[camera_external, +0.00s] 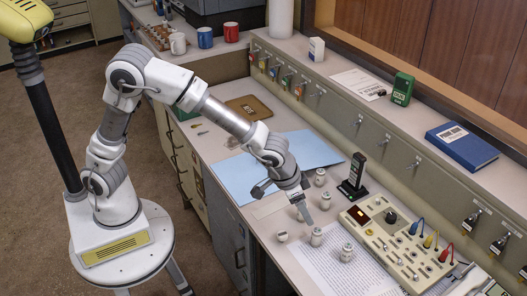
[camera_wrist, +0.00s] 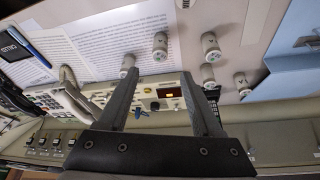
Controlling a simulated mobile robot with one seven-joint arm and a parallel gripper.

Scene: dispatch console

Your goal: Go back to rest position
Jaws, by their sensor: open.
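My gripper (camera_external: 307,217) hangs low over the console desk at the end of my outstretched arm, its fingers pointing down among several small white cylinders (camera_external: 316,237). In the wrist view my gripper (camera_wrist: 160,75) has its two fingers spread apart with nothing between the tips. One white cylinder (camera_wrist: 128,65) shows by the left fingertip and another (camera_wrist: 208,78) by the right one; I cannot tell whether they touch. The printed sheet (camera_external: 335,268) lies under some cylinders.
A control panel (camera_external: 408,262) with cables and a dark upright handset (camera_external: 354,176) stand right of my gripper. A light blue folder (camera_external: 235,181) lies behind it. Mugs (camera_external: 205,38) stand at the back. A ledge with a blue binder (camera_external: 462,146) runs along the right. Open floor lies at left.

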